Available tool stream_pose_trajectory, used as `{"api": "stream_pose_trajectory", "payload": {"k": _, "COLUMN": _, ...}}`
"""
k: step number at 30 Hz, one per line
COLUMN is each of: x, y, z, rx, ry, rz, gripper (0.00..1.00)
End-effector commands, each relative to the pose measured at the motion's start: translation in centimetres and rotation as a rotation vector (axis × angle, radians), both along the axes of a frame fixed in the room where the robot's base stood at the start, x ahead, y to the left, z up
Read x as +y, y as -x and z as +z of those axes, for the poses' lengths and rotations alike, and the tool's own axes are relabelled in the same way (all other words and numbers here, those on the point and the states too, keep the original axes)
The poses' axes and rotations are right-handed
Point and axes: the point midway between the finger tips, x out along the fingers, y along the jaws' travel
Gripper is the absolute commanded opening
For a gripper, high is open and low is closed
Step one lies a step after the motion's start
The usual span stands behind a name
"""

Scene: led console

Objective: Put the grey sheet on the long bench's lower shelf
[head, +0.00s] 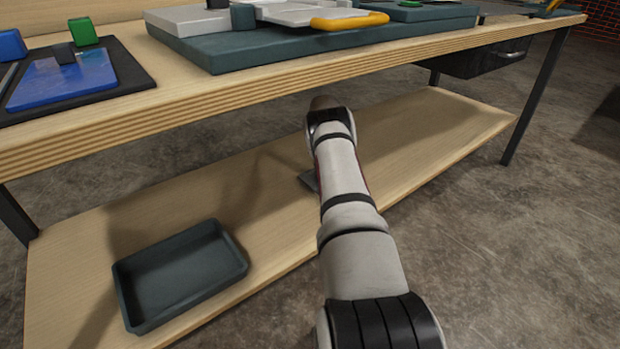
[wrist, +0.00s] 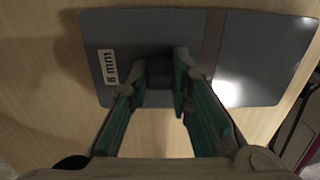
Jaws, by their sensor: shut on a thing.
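The grey sheet (wrist: 255,55) is a flat plate with rounded corners, a small white label and a dark raised grip in its middle. My gripper (wrist: 158,72) is shut on that dark grip, with its teal fingers on either side. In the head view only a small corner of the sheet (head: 308,180) shows beside my arm; the arm hides the rest and my gripper. The sheet is over the pale wooden lower shelf (head: 440,135) of the long bench (head: 110,128), flat and low. I cannot tell whether it touches the shelf.
A dark open tray (head: 180,272) sits on the shelf at the left front. The bench top above carries a blue plate (head: 62,78) on a dark board and a large teal slab (head: 290,45). A drawer (head: 490,58) hangs at the right. The shelf's right part is clear.

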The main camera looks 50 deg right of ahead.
Motion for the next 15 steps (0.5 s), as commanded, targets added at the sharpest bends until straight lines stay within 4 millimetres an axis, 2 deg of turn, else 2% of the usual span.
{"api": "stream_pose_trajectory", "payload": {"k": 3, "x": -0.68, "y": 0.67, "z": -0.56, "rx": -0.001, "ry": 0.000, "rz": -0.002, "gripper": 0.00}}
{"api": "stream_pose_trajectory", "payload": {"k": 15, "x": -0.63, "y": 0.59, "z": -0.90, "rx": -0.001, "ry": 0.001, "rz": 0.000, "gripper": 0.00}}
